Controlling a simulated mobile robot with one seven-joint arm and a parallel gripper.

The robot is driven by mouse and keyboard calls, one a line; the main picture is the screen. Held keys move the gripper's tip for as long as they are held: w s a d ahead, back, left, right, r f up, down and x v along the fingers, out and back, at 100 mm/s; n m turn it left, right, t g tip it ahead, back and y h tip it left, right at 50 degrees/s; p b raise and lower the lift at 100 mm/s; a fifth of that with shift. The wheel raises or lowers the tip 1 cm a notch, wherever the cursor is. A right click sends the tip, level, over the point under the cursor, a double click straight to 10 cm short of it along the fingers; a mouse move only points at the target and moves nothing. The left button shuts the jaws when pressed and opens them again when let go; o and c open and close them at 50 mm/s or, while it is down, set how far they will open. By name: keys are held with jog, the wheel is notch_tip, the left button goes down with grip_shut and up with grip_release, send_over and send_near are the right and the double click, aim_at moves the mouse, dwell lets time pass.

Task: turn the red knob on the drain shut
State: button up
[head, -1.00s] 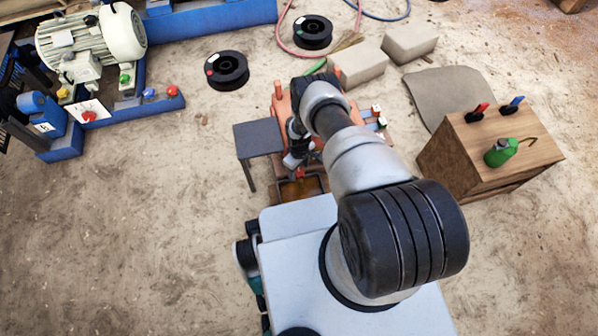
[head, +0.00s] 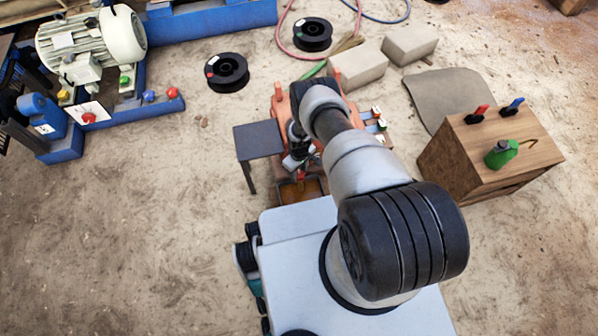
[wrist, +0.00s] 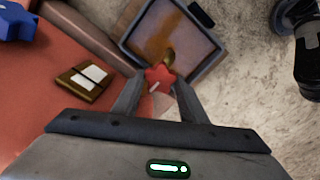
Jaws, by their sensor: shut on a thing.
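The red star-shaped knob (wrist: 158,78) sits between the two fingertips of my gripper (wrist: 159,81) in the wrist view. The fingers are shut on it, one on each side. The drain's body behind the knob is mostly hidden; a small brass-coloured part (wrist: 169,57) shows just beyond it. A grey-rimmed tray (wrist: 205,62) with a rusty brown inside lies beyond and below the knob. In the head view my arm covers much of the orange machine (head: 283,108), and the knob is too small to tell clearly.
A grey side table (head: 258,141) stands left of the machine. A wooden cabinet (head: 490,150) with a green oil can (head: 501,153) stands at the right. Black spools (head: 227,72) and pale blocks (head: 358,66) lie beyond. Floor at the left is open.

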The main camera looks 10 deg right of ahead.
aim_at(299, 174)
jog(key=m, duration=0.6)
dwell(0.3)
jog(key=shift+m, duration=0.3)
jog(key=o, duration=1.1)
jog(key=shift+c, duration=0.2)
jog(key=shift+r, duration=0.1)
notch_tip(299, 174, up, 17)
jog(key=p, duration=0.6)
jog(key=shift+r, duration=0.15)
